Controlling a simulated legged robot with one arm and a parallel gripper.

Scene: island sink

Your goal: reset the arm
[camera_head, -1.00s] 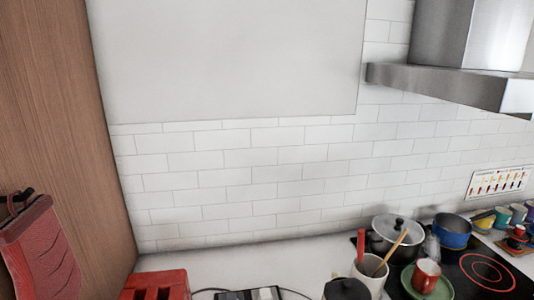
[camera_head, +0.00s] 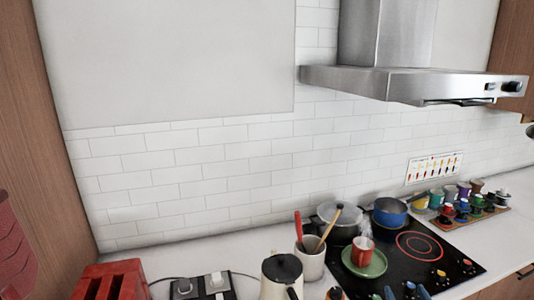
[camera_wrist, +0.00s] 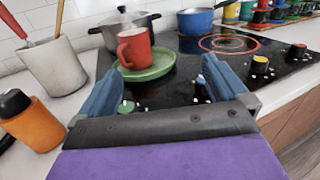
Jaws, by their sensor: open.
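My gripper (camera_wrist: 160,92) shows in the wrist view, with its two blue fingers spread apart and nothing between them. It is in front of the black stove top (camera_wrist: 185,85). Beyond the fingertips a red cup (camera_wrist: 135,48) stands on a green plate (camera_wrist: 150,68) on the stove. The gripper does not show in the head view.
A steel pot (camera_head: 338,222) and a blue pan (camera_head: 389,213) stand at the back of the stove (camera_head: 425,262). A range hood (camera_head: 410,84) hangs above. Several colored cups stand at the right.

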